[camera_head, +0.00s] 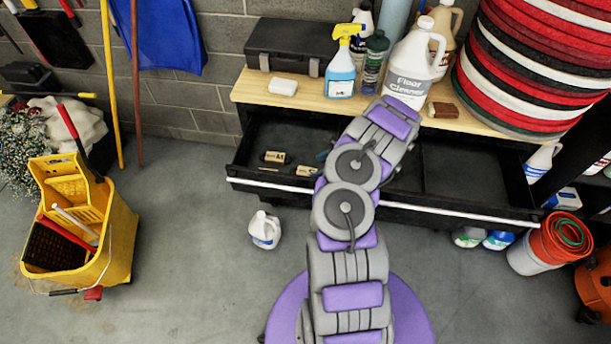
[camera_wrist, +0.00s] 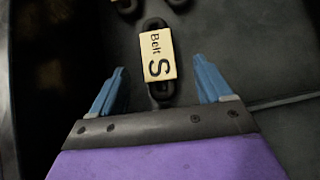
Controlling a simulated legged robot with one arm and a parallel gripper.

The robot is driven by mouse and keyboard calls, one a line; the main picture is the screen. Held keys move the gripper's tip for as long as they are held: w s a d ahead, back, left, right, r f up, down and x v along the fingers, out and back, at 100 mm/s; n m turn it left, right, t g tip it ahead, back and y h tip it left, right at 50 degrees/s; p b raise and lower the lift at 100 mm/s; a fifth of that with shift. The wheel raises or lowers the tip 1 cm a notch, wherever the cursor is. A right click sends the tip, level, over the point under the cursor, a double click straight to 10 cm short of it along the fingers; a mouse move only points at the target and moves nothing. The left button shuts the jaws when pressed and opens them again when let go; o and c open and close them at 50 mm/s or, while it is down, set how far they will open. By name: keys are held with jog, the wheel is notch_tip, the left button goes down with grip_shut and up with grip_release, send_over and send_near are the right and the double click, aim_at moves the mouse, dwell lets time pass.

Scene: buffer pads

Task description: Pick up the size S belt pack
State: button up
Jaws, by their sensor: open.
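The size S belt pack (camera_wrist: 158,56) is a black looped belt with a cream label reading "Belt S". In the wrist view it lies on the dark drawer floor, just ahead of my gripper and between the lines of its two blue fingers.
The wooden bench top (camera_head: 290,101) overhangs the drawer and holds a floor cleaner jug (camera_head: 413,65), a spray bottle (camera_head: 341,70) and a stack of pads (camera_head: 530,70). A white jug (camera_head: 265,230) stands on the floor. A yellow mop bucket (camera_head: 115,240) is at left.

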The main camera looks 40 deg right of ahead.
aim_at(308, 172)
jog(key=shift+w+d+f, duration=0.2)
jog(key=shift+d+f, duration=0.05)
jog(key=shift+f, duration=0.25)
jog(key=w+a+f, duration=0.1)
jog(key=w+a+f+b, duration=0.1)
jog(key=a+f, duration=0.1)
jog(key=shift+w+a+b, duration=0.1)
jog(key=shift+b, duration=0.2)
jog(key=shift+w+a, duration=0.15)
jog(key=shift+a, duration=0.1)
jog(key=shift+d, duration=0.3)
jog(key=shift+c, duration=0.2)
jog(key=shift+d+f, duration=0.15)
jog(key=shift+d, duration=0.15)
jog(key=c, duration=0.3)
jog(key=shift+a, duration=0.4)
jog(key=c, duration=0.6)
jog(key=shift+c, duration=0.5)
jog(key=shift+d, duration=0.1)
